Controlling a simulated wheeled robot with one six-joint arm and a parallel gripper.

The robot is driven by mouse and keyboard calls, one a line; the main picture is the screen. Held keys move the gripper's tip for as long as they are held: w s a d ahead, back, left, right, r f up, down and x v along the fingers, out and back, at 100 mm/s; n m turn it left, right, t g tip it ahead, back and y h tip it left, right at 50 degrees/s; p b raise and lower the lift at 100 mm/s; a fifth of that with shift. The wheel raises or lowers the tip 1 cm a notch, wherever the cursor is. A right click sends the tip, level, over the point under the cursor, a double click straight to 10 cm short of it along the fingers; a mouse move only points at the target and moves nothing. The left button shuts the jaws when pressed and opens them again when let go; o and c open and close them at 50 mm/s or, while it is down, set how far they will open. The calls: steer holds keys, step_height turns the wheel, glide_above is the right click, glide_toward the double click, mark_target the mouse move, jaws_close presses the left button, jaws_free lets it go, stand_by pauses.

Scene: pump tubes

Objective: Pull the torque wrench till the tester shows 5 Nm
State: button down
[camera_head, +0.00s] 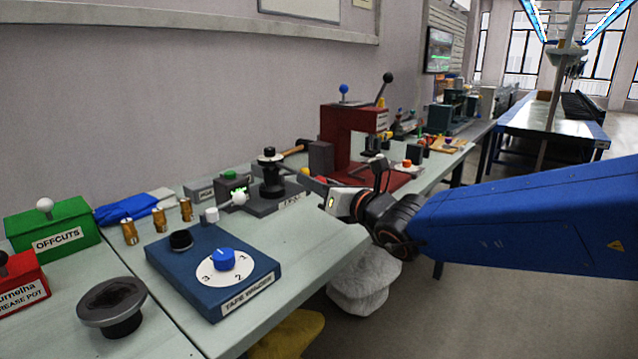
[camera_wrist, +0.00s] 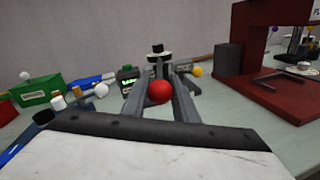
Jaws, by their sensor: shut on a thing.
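My gripper (camera_head: 318,186) reaches in from the right. In the wrist view its fingers (camera_wrist: 159,84) are shut on a red ball (camera_wrist: 159,93), which looks like the torque wrench's handle end. The wrench's shaft is hidden.
A red press (camera_head: 345,140) stands close behind my gripper. A blue tape winder (camera_head: 215,285) and brass fittings (camera_head: 158,219) are to the left, with a green offcuts box (camera_head: 52,231) beyond. A white knob (camera_head: 211,214) sits near the tester. The floor side of the bench is open.

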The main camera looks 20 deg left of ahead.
steer(key=c, duration=1.4)
jaws_free()
steer(key=shift+s, duration=0.1)
steer(key=shift+c, duration=0.2)
steer(key=v, duration=1.7)
steer(key=shift+s+d, duration=0.1)
steer(key=shift+s, duration=0.05)
steer(key=shift+c, duration=0.6)
